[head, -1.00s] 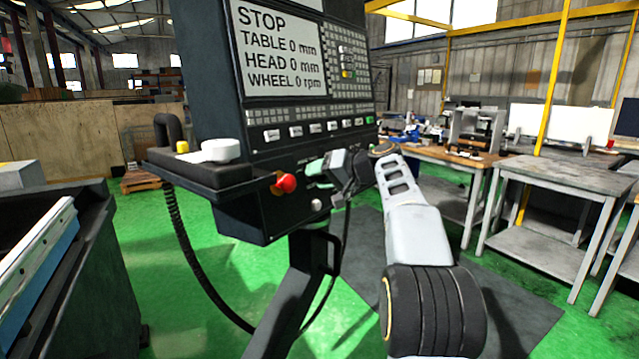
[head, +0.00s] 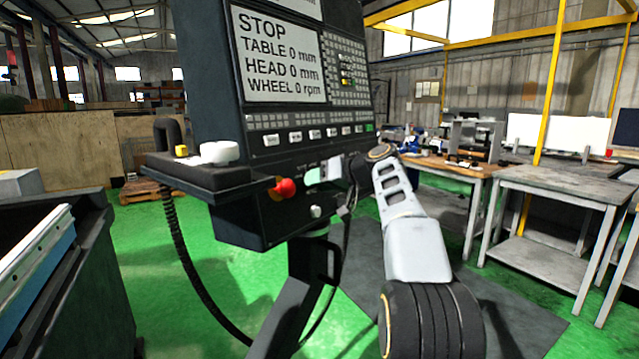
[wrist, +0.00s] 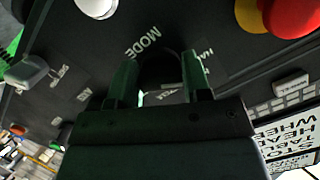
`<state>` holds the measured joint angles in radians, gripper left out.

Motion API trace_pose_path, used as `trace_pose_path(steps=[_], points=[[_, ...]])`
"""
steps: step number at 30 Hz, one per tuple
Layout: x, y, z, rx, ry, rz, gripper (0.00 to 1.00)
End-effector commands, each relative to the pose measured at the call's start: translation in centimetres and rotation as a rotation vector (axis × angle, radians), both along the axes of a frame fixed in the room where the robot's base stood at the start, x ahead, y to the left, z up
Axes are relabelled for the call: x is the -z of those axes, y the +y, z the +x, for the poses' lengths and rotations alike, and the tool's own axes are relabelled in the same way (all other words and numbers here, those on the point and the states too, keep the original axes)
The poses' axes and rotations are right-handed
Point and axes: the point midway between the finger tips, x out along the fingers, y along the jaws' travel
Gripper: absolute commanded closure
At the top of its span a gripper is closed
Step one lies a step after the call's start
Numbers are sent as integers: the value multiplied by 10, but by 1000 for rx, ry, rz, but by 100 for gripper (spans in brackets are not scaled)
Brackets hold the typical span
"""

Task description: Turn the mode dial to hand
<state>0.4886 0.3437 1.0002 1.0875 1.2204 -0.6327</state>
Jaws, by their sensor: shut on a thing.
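The mode dial (wrist: 160,72) is a dark round knob on the black control panel, under the white MODE label (wrist: 141,42) in the wrist view. My gripper (wrist: 157,82) has its two green fingers on either side of the dial and is shut on it. The fingers hide much of the dial, and its pointer cannot be made out. Small white position labels lie around it, partly covered and too blurred to read surely. In the head view my gripper (head: 318,176) is against the lower panel, and the dial is hidden there.
A red stop button (head: 285,188) sticks out left of my gripper; it also shows in the wrist view (wrist: 297,14). A pale round knob (head: 316,211) sits below. The screen (head: 278,60) reads STOP. A shelf (head: 200,172) juts out at left. Benches stand at right.

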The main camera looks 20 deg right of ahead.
Motion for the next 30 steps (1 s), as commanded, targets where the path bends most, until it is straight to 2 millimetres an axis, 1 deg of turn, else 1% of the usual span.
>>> trace_pose_path(steps=[5,6,13,20,23,26,30], points=[[1,0,0,-1,1,-1,79],[1,0,0,-1,1,-1,54],[0,0,0,0,1,0,32],[0,0,0,0,0,0,31],[-2,-3,-4,1,-1,0,31],[-7,-10,-14,3,-1,-2,31],[-17,-25,-35,5,-1,0,31]])
